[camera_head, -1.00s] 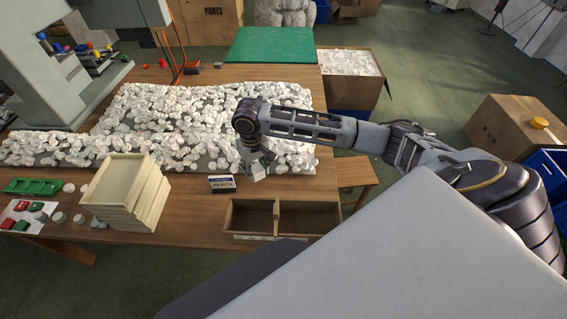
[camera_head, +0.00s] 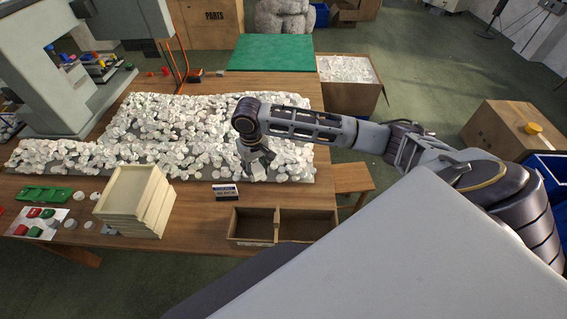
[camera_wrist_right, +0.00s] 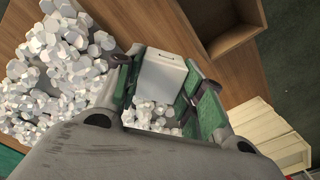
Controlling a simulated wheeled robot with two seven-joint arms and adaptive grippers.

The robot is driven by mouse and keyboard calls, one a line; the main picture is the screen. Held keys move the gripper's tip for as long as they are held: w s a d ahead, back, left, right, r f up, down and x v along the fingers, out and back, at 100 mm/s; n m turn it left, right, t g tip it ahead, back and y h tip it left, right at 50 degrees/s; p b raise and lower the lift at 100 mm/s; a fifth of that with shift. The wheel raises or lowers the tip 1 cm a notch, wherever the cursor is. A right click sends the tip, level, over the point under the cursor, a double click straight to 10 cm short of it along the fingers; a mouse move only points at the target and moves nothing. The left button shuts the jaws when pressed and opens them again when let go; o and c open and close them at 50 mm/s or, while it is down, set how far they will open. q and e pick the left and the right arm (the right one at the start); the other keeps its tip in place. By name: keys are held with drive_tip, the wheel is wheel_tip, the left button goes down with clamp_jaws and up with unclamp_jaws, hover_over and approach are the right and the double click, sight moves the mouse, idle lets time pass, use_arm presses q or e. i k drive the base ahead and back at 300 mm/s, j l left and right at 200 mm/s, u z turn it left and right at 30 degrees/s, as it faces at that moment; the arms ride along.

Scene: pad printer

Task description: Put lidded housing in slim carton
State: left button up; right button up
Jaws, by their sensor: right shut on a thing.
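My right gripper (camera_head: 257,163) hangs over the front right part of the pile of white pieces, behind the two-compartment brown box. In the right wrist view my right gripper (camera_wrist_right: 158,88) is shut on a small pale box-shaped housing (camera_wrist_right: 161,76), held between its two green-lined fingers. A small dark mark shows on the housing's edge. The open brown box (camera_head: 283,241) stands at the table's front edge, and its two compartments look empty. Part of it also shows in the right wrist view (camera_wrist_right: 233,40). I cannot tell which container is the slim carton. My left gripper is not in view.
White pieces (camera_head: 170,135) cover much of the table. A green tray (camera_head: 45,194) and red and green parts lie at the left.

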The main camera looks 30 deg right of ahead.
sight(310, 235)
drive_tip(key=k+j+z, duration=0.2)
drive_tip(key=j+z, duration=0.2)
drive_tip(key=k+j+z, duration=0.25)
drive_tip(key=z, duration=0.2)
drive_tip(key=k+j+z, duration=0.25)
drive_tip(key=z, duration=0.15)
drive_tip(key=k, duration=0.05)
